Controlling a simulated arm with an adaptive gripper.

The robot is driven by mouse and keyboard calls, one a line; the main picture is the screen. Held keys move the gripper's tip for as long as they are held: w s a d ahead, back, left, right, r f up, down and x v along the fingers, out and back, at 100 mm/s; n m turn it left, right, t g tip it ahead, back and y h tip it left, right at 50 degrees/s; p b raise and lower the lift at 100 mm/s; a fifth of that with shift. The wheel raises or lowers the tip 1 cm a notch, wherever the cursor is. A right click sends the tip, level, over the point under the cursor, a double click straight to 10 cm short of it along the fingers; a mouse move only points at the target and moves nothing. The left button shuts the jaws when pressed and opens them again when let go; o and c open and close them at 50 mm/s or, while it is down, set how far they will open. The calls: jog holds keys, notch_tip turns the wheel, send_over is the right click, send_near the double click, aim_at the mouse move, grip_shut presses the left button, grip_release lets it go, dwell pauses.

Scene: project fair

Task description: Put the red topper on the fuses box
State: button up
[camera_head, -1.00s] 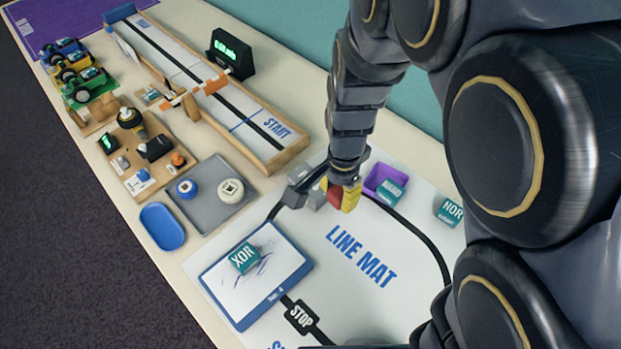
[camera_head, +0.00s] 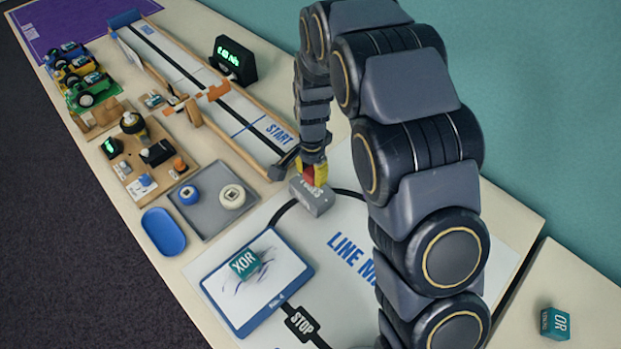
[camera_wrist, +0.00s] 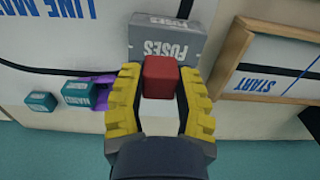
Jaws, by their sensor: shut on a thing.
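The red topper (camera_wrist: 160,80) is a small red block held between the yellow fingers of my gripper (camera_wrist: 159,72). In the head view the red topper (camera_head: 309,172) shows in my gripper (camera_head: 315,170) right at the top of the fuses box. The grey fuses box (camera_head: 313,202) stands on the line mat, and its lettering shows in the wrist view (camera_wrist: 165,36). The topper overlaps the box's edge in the wrist view. I cannot tell whether it touches the box's top.
A wooden-sided ramp track (camera_head: 245,140) lies just left of the box. A grey tray (camera_head: 217,212) and a blue tablet (camera_head: 290,292) with an XOR cube (camera_head: 244,262) are nearer. A purple tray (camera_wrist: 98,92), NAND cube (camera_wrist: 78,94) and NOR cube (camera_wrist: 41,101) sit close by.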

aim_at(310, 188)
jog(key=shift+w+a+f, duration=0.15)
jog(key=shift+w+f, duration=0.35)
jog(key=shift+f, duration=1.65)
jog(key=shift+f, duration=0.2)
jog(key=o, duration=0.8)
jog(key=shift+r, duration=0.15)
